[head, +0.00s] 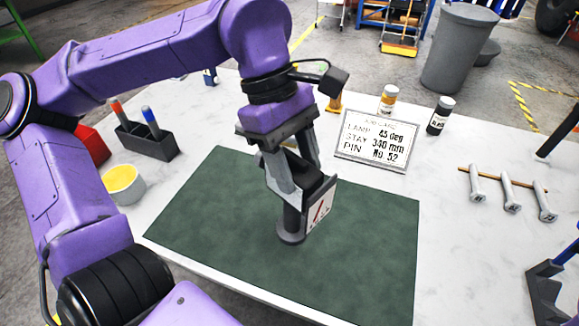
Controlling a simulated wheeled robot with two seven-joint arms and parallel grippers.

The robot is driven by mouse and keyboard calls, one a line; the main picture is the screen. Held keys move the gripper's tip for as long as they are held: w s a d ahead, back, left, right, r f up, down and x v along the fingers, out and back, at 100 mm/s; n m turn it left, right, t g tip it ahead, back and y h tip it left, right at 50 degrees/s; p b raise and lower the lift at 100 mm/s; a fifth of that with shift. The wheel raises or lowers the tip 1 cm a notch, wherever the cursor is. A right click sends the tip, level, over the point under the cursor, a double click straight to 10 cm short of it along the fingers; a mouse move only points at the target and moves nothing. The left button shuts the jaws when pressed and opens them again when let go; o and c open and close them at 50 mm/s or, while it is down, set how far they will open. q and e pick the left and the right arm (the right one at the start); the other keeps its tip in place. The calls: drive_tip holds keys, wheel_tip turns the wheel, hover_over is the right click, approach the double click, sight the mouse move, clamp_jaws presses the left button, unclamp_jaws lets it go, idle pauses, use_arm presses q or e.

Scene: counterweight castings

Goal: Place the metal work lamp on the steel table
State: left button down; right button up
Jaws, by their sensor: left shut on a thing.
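My left gripper (291,186) reaches down from above, over the green mat, and is shut on a dark grey metal thing. This looks like the metal work lamp (291,232); its short post and round foot show below the fingers, upright and low over the mat. I cannot tell whether the foot touches the mat. A pale plate with a red mark beside the fingers hides part of it. The table (470,255) has a white, marbled top, and the green mat (225,215) lies on its front part.
A sign (377,139) stands behind the mat, with an orange-labelled bottle (388,100) and a black bottle (440,116) behind it. A dark holder (150,142) and a cup of yellow stuff (124,184) stand left. Metal pins (509,192) lie right. The mat's right part is clear.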

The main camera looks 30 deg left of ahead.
use_arm(q)
drive_tip(key=w+a+f+p, duration=0.3)
drive_tip(key=w+a+f, duration=0.3)
drive_tip(key=f, duration=0.5)
drive_tip(key=shift+w+a+p, duration=0.15)
drive_tip(key=shift+w+p, duration=0.2)
drive_tip(key=shift+w, duration=0.35)
drive_tip(key=shift+f, duration=0.1)
drive_tip(key=shift+c, duration=2.3)
unclamp_jaws()
drive_tip(key=shift+f, duration=0.1)
drive_tip(key=b+v, duration=0.1)
drive_tip(key=v, duration=1.1)
